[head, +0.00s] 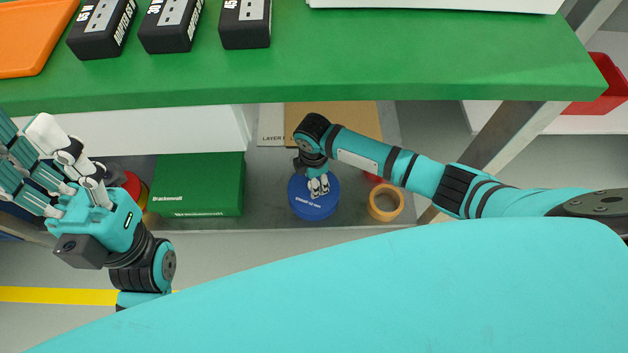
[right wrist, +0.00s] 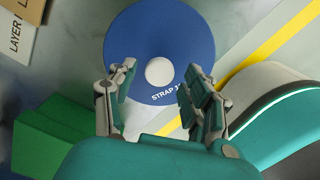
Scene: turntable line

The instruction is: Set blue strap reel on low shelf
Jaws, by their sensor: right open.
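The blue strap reel (head: 315,205) lies flat on the grey low shelf (head: 268,178) under the green table in the head view. In the right wrist view the blue strap reel (right wrist: 188,30) shows its pale hub and part of the word STRAP. My right gripper (head: 318,188) is over the reel; in the right wrist view its fingers (right wrist: 163,95) are spread apart near the hub, with nothing between them. I cannot tell whether the fingertips touch the reel. My left gripper (head: 50,165) is at the left with fingers apart and empty.
A green box (head: 200,185) sits left of the reel and a tan tape roll (head: 386,202) right of it. Cardboard (head: 350,115) lies behind. The green tabletop (head: 400,60) overhangs the shelf. A red bin (head: 607,88) is at right.

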